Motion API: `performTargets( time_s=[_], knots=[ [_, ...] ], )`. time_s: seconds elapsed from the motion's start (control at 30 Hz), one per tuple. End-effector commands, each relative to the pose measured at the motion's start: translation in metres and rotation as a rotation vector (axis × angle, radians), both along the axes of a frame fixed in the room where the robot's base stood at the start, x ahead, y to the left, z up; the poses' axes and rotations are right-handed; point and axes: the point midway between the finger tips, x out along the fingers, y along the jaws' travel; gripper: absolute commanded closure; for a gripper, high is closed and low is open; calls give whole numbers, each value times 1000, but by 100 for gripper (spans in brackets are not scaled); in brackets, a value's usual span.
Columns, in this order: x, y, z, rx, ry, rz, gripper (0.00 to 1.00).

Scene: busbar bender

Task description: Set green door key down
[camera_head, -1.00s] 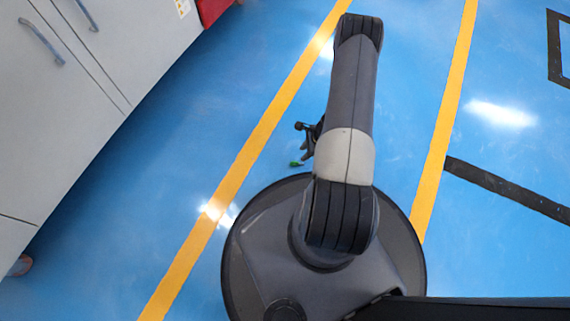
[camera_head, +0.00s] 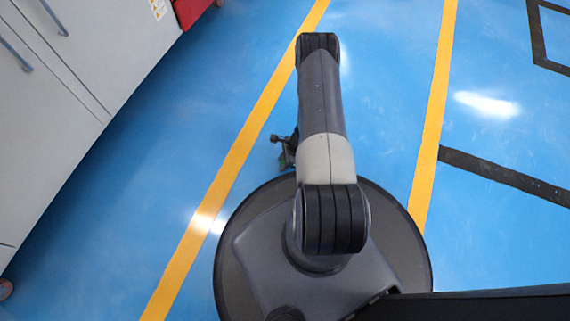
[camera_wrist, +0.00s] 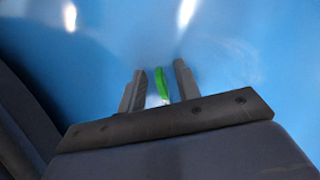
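The green door key (camera_wrist: 162,84) is between the two fingers of my gripper (camera_wrist: 160,82) in the wrist view. Its green part points away from the palm, and a small pale part shows nearer the palm. The fingers stand a little apart, with narrow strips of blue beside the green part; the exact contact is hard to see. In the head view my gripper (camera_head: 284,150) shows as a small dark shape left of my arm, with a small dark-green patch at it. The rest of the gripper is hidden behind my arm.
Blue glossy floor (camera_head: 180,130) lies around me, with yellow lines (camera_head: 245,140) on both sides of my arm. Light grey cabinets (camera_head: 75,60) with handles stand at the left. A red item (camera_head: 190,12) is at their far end. Black floor markings (camera_head: 500,172) are at the right.

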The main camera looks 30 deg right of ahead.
Motion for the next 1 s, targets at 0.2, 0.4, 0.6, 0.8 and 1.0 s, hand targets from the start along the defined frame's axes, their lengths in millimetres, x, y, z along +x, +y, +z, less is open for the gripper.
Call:
performTargets(
  time_s=[0.2,0.4,0.6,0.8,1.0],
  knots=[
    [0,0,1,0,0,-1,82],
    [0,0,1,0,0,-1,98],
    [0,0,1,1,1,-1,100],
    [0,0,1,0,0,-1,100],
    [0,0,22,0,0,0,100]
  ],
)
